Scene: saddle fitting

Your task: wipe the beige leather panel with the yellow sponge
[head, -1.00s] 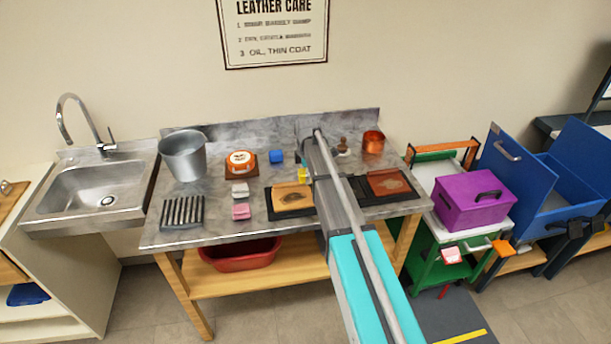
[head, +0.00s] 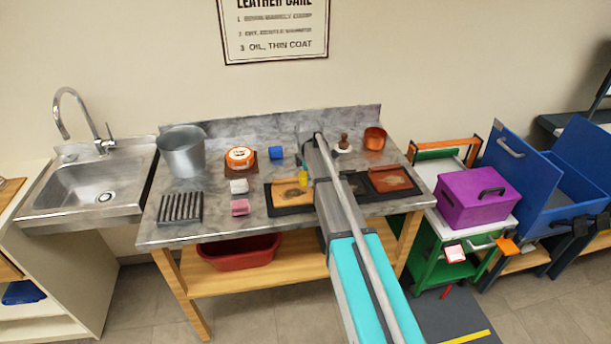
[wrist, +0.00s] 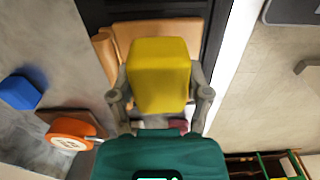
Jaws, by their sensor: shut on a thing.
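My gripper (wrist: 160,108) is shut on the yellow sponge (wrist: 158,72), which fills the middle of the wrist view. The sponge also shows as a small yellow patch in the head view (head: 303,176), beside my arm. The beige leather panel (head: 290,192) lies on a dark mat (head: 290,208) on the metal table. In the wrist view the panel (wrist: 128,38) lies behind the sponge, which hides much of it. I cannot tell whether the sponge touches the panel. My arm hides the panel's right side in the head view.
An orange-lidded tin (head: 240,157), a blue block (head: 276,153), a white block (head: 239,186) and a pink block (head: 240,207) stand left of the panel. A ribbed rack (head: 180,207) and a metal bucket (head: 182,152) are farther left. A brown panel (head: 390,178) lies right.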

